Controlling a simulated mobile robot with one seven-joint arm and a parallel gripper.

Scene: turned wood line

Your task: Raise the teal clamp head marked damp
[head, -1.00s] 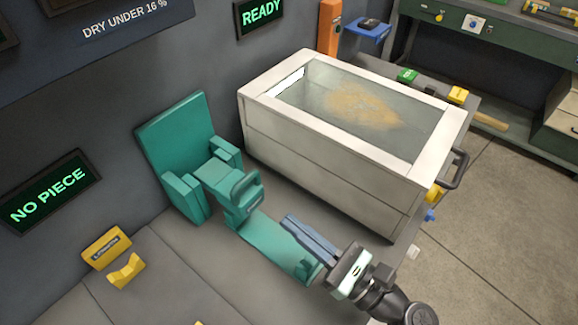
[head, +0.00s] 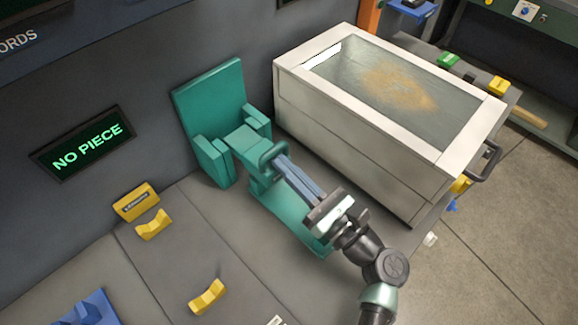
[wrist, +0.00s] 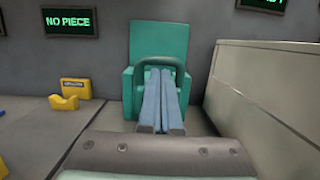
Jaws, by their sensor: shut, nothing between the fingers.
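The teal clamp head (head: 246,139) sits low on its teal stand, in front of the tall back plate (head: 209,92), above the teal bed (head: 300,229). It has a looped handle (head: 272,153) at its front. The handle also shows in the wrist view (wrist: 143,63), arching over my fingertips. My gripper (head: 279,163) is shut and empty, its long blue-grey fingers side by side. The tips are at the loop; I cannot tell whether they pass through it or touch it. The fingers and wrist hide the head's front marking and part of the bed.
A large white glass-topped box (head: 350,145) stands close on the right. A NO PIECE sign (head: 85,145) hangs on the wall. Yellow rests (head: 153,225) and a blue piece (head: 90,309) are on the bench at left. The bench between them and the stand is clear.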

